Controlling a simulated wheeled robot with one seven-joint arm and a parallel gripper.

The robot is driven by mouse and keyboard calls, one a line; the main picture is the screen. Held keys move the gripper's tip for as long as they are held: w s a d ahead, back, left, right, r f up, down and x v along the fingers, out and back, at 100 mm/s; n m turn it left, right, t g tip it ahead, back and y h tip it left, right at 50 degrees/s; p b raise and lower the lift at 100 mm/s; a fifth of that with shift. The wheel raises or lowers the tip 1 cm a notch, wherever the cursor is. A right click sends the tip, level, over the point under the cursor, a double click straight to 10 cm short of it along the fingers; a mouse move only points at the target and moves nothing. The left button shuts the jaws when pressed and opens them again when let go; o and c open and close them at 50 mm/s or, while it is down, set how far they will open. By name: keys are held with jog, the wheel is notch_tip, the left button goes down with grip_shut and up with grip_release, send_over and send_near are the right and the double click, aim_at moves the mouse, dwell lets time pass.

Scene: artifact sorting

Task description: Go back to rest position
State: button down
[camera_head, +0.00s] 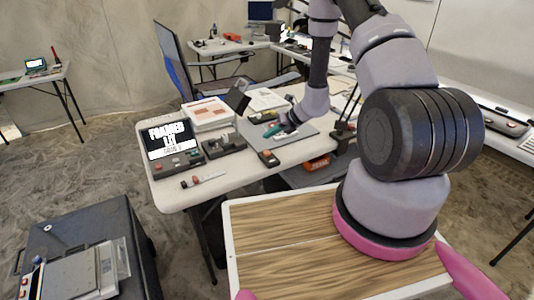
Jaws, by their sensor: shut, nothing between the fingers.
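My arm rises from its pink-ringed base, bends high on the right and reaches out over the white table (222,182). My gripper (282,134), small and dark, is low over a grey mat (296,138) on that table. It is shut, and no object shows held in it. A small teal object (270,131) lies right beside the fingertips; whether they touch it I cannot tell.
The table also bears a screen device (170,142), white and orange boxes (208,112), a small dark device (268,158) and a red-and-white marker (203,179). A blue chair (172,65) stands behind. A black case (85,240) is at lower left.

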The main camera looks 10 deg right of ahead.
dwell(0.5)
jog(key=s+a+r+n+g, duration=0.1)
jog(key=s+r+n, duration=0.3)
jog(key=r, duration=0.6)
jog(key=s+a+r+n+y, duration=0.1)
jog(key=a+r+n, duration=0.1)
jog(key=r+n, duration=0.6)
jog(key=s+a+r+n+g, duration=0.1)
jog(key=s+r+n, duration=0.2)
jog(key=r, duration=1)
jog(key=s+d+r+n+t+h, duration=0.2)
jog(key=s+d+r+n+h, duration=0.1)
jog(key=s+r+n, duration=0.4)
jog(key=s+d+r+n+t+h, duration=0.1)
jog(key=s+d+r+n+h, duration=0.2)
jog(key=s, duration=1.1)
jog(key=d+r+n, duration=0.3)
jog(key=r+n, duration=0.2)
jog(key=shift+t, duration=0.4)
